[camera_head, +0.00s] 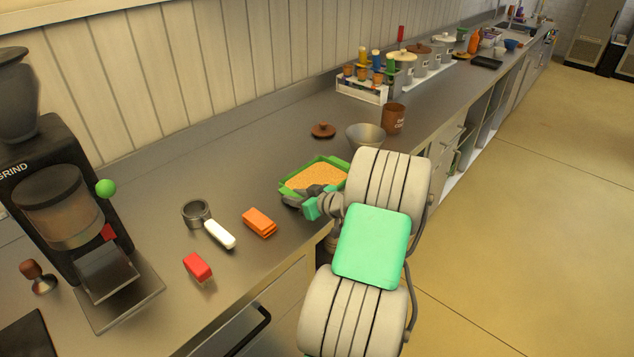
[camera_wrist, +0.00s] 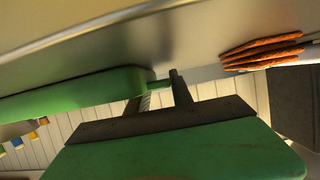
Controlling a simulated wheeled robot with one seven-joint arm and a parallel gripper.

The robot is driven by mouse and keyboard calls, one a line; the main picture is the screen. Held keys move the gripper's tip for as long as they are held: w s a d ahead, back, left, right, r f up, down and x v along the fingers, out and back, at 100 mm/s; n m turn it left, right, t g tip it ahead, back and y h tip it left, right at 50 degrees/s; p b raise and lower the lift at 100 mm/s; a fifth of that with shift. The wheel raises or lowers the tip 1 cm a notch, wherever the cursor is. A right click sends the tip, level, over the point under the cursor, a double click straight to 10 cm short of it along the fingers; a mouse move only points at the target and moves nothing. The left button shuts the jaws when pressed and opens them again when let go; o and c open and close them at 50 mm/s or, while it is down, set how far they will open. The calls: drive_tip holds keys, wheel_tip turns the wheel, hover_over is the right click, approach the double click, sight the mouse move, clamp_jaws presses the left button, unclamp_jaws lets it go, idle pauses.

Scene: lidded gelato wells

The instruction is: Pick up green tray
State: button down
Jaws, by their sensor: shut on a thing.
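The green tray (camera_head: 298,172) is a shallow rectangle filled with something tan and crumbly. In the head view it is at the counter's front, just beyond my gripper (camera_head: 298,195). My gripper is shut on the tray's near side. In the wrist view the tray's green side (camera_wrist: 75,97) runs in from the left, and a narrow green part of it lies between the dark fingers of my gripper (camera_wrist: 162,88). The tray looks about level. I cannot tell whether it touches the counter. My arm hides its near right corner.
A metal bowl (camera_head: 364,136), a brown pot (camera_head: 394,119) and a brown lid (camera_head: 323,130) stand behind the tray.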

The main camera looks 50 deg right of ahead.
drive_tip(key=shift+r, duration=0.1)
idle(0.5)
drive_tip(key=shift+r, duration=0.2)
wheel_tip(320, 180, up, 3)
drive_tip(key=shift+a+b, duration=0.15)
drive_tip(key=shift+b, duration=0.6)
drive_tip(key=s+a+r+b, duration=0.2)
drive_tip(key=s+a+r, duration=0.1)
drive_tip(key=a+r, duration=0.6)
drive_tip(key=a, duration=0.4)
drive_tip(key=shift+s+r, duration=0.2)
drive_tip(key=shift+s, duration=0.05)
